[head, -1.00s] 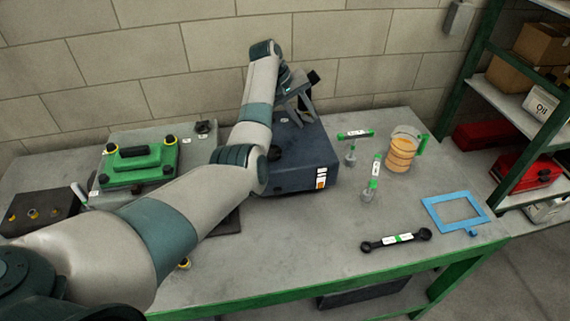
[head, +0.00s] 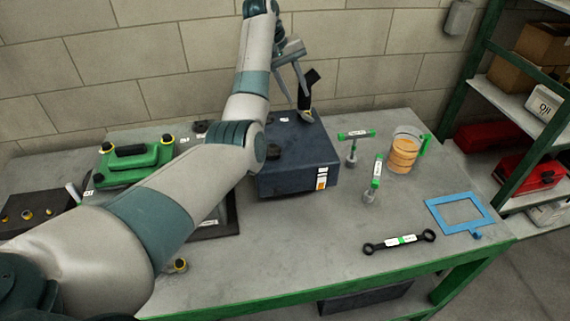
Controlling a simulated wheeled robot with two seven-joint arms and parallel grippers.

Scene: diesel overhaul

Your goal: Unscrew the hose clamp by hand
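The blue-grey box (head: 298,163) stands in the middle of the bench, with a dark round cap on its top. A short black hose-like piece (head: 311,80) rises at its back right, with a pale yellowish band (head: 305,104) low on it. I cannot tell for sure whether this band is the hose clamp. My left gripper (head: 292,91) is above the back of the box, its two grey fingers spread apart and pointing down. The fingers are beside the black piece, and I see nothing held between them. My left arm hides part of the box's left side. My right gripper is not in view.
A green cover (head: 136,163) with yellow knobs lies at the left. Right of the box are two green-handled tools (head: 356,134), an orange-filled beaker (head: 404,152), a black wrench (head: 382,244) and a blue frame (head: 460,213). The front middle of the bench is clear.

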